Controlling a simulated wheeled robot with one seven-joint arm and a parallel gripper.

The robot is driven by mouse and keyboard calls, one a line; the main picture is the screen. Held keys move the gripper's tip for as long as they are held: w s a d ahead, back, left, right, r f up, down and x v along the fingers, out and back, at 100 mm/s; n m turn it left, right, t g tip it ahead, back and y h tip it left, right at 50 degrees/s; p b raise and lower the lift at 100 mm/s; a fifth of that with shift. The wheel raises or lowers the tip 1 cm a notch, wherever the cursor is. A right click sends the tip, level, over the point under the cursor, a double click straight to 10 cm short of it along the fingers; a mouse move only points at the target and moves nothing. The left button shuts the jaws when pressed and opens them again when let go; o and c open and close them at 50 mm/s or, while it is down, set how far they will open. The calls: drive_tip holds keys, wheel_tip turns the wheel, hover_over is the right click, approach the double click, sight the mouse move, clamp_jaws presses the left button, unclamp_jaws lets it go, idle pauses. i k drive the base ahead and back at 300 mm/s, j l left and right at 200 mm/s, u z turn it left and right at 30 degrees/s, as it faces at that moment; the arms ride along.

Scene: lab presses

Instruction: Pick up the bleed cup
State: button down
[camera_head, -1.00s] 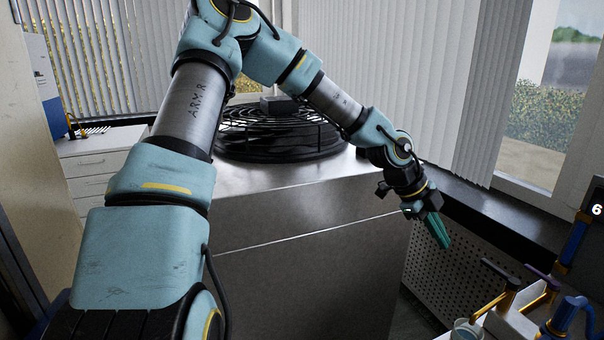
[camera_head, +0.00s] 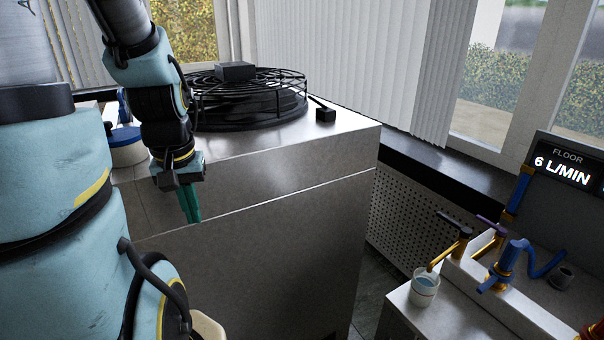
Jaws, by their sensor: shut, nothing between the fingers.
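A small pale cup (camera_head: 425,288), which looks like the bleed cup, stands upright at the lower right on the edge of the white bench. It seems to hold bluish liquid. A brass spout (camera_head: 446,257) with a dark handle reaches over its rim. My gripper (camera_head: 191,218) has teal fingers, shut with nothing between them. It points down in front of the steel cabinet, well to the left of the cup and apart from it.
The steel cabinet (camera_head: 290,235) with a round caged fan (camera_head: 250,100) stands between gripper and bench. Other taps, including a blue one (camera_head: 505,268), crowd the cup's right. A dark small part (camera_head: 562,278) and a "6 L/MIN" display (camera_head: 565,170) are further right.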

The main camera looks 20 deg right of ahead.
sight(424, 286)
drive_tip(key=k+j+z, duration=0.1)
drive_tip(key=z, duration=0.25)
drive_tip(key=k+j+z, duration=0.1)
drive_tip(key=j+z, duration=0.15)
drive_tip(key=z, duration=0.15)
drive_tip(key=k+j+z, duration=0.1)
drive_tip(key=z, duration=0.25)
drive_tip(key=l+z, duration=0.2)
drive_tip(key=z, duration=0.2)
drive_tip(key=i+l+z, duration=0.15)
drive_tip(key=z, duration=0.25)
